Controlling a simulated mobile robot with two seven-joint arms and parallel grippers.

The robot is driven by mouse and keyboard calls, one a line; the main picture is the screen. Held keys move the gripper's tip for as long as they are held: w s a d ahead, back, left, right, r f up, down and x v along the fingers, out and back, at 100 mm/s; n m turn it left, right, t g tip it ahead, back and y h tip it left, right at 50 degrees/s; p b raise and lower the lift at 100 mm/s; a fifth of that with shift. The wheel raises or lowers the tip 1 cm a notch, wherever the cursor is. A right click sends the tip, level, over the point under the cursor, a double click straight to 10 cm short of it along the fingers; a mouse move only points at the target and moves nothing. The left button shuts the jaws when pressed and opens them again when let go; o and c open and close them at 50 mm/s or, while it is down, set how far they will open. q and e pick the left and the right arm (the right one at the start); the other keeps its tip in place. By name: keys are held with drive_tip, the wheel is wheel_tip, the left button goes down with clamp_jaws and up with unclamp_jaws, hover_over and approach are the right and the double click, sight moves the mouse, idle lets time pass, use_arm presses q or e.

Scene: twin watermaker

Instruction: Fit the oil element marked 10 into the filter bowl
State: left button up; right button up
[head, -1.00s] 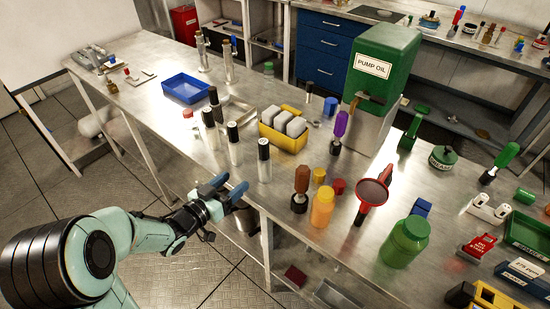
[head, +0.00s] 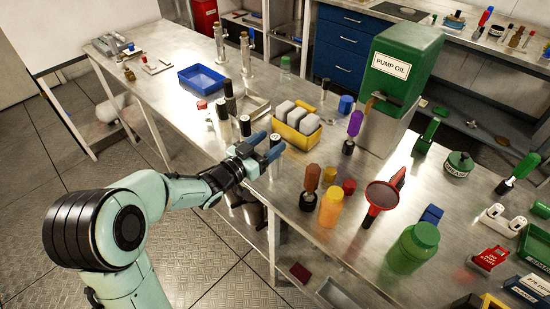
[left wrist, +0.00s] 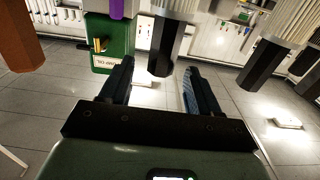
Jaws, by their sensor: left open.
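Several white cylinders with black caps stand upright in a row along the table's near edge, including a left one (head: 222,128) and a middle one (head: 246,126). Their numbers are too small to read, so I cannot tell which is marked 10. My left gripper (head: 268,153) is open at the right end of the row, its fingers at either side of another black-capped cylinder (head: 275,143), which they partly hide. In the left wrist view a dark cap (left wrist: 166,45) shows between and beyond the open fingers (left wrist: 158,85). I cannot identify the filter bowl. My right gripper is not in view.
A yellow bin (head: 296,136) with grey blocks stands behind the gripper. A brown-handled tool (head: 310,185), an orange bottle (head: 330,206) and a red-rimmed funnel (head: 383,196) stand to the right. A blue tray (head: 201,78) is farther back. A green pump oil tank (head: 405,65) rises behind.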

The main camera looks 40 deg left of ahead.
use_arm(q)
drive_tip(key=w, duration=0.3)
drive_tip(key=shift+w+d, duration=0.1)
clamp_jaws()
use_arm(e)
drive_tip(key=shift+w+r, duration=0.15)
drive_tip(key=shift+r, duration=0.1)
use_arm(q)
drive_tip(key=shift+r, duration=0.1)
wheel_tip(320, 180, up, 20)
drive_tip(key=p, duration=0.4)
drive_tip(key=shift+p, duration=0.4)
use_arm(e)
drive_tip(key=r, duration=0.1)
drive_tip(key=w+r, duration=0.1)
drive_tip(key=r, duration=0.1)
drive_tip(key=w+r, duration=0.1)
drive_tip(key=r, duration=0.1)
